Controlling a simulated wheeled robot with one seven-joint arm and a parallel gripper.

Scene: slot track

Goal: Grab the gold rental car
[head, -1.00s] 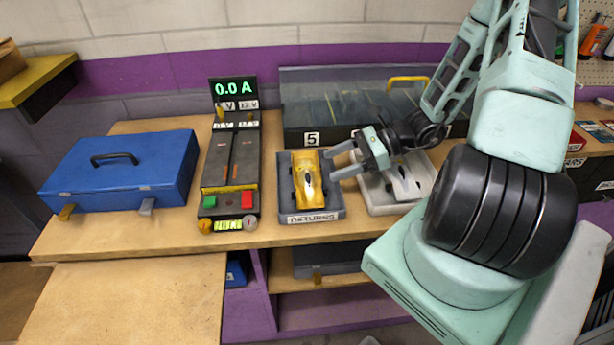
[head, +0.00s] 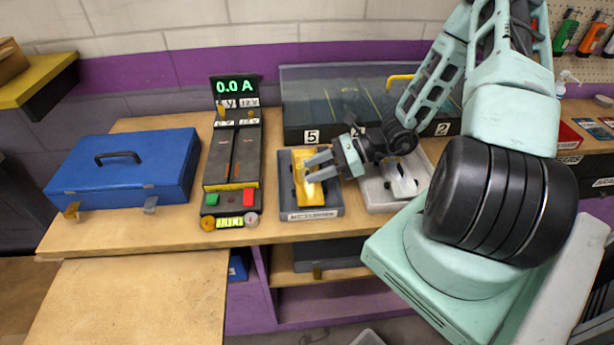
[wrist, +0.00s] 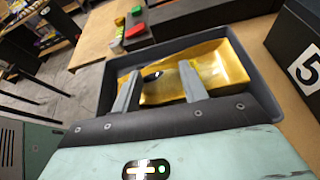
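The gold car (head: 310,190) lies in a grey tray (head: 312,213) with a label on its front, on the wooden bench. My gripper (head: 306,170) is over the car, reaching in from the right. In the wrist view the gold car (wrist: 205,65) fills the tray, and my gripper (wrist: 158,82) has its two fingers apart, with part of the car showing between them. The fingers cover part of the car. I cannot tell whether they touch it.
A second tray with a white car (head: 400,185) stands just right, below my arm. A test unit (head: 232,165) with a green display and a blue case (head: 125,170) stand left. A glass-topped case (head: 340,105) stands behind the trays. Bench front is clear.

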